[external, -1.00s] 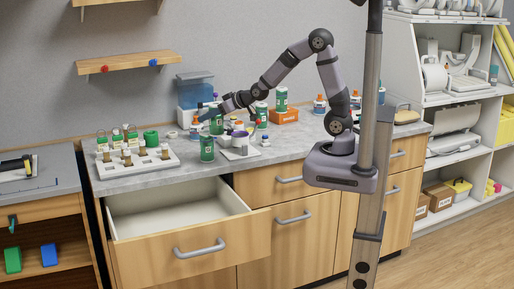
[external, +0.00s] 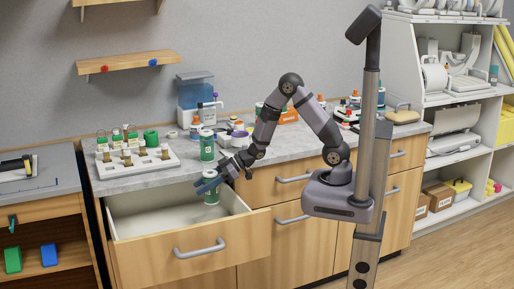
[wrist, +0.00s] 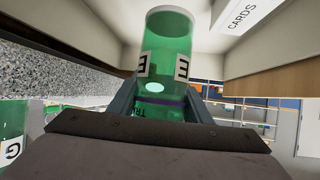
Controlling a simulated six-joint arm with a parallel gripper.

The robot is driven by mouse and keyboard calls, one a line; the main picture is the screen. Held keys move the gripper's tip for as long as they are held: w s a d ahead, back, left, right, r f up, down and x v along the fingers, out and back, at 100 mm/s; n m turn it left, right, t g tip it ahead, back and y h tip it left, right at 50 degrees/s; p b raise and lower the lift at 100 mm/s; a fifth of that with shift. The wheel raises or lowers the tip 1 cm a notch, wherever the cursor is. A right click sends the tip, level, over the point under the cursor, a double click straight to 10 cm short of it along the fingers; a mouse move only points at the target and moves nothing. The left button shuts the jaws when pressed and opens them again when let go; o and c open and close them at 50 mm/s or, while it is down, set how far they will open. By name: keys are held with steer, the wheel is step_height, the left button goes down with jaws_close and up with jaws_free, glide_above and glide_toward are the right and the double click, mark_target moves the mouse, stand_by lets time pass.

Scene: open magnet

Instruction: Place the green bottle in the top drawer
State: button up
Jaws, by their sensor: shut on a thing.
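My gripper (external: 208,184) is shut on a green bottle (external: 211,198) with white label patches. It holds the bottle roughly upright, over or just inside the right part of the open top drawer (external: 195,252). I cannot tell whether the bottle's base touches the drawer floor. In the wrist view the bottle (wrist: 165,45) stands between the two fingers (wrist: 160,103), with pale drawer walls around it.
The grey counter (external: 180,180) lies behind the drawer. A white rack (external: 133,161) with several small vials stands on its left, and a blue-lidded dispenser (external: 195,90) at the back. The left part of the drawer (external: 150,222) is clear.

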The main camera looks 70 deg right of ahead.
step_height(320, 180, down, 8)
steer(key=shift+s+a+r, duration=0.25)
steer(key=shift+a, duration=0.05)
stand_by(0.3)
steer(key=shift+f, duration=0.1)
steer(key=shift+f, duration=2)
steer(key=shift+f+b, duration=0.1)
steer(key=shift+b, duration=0.25)
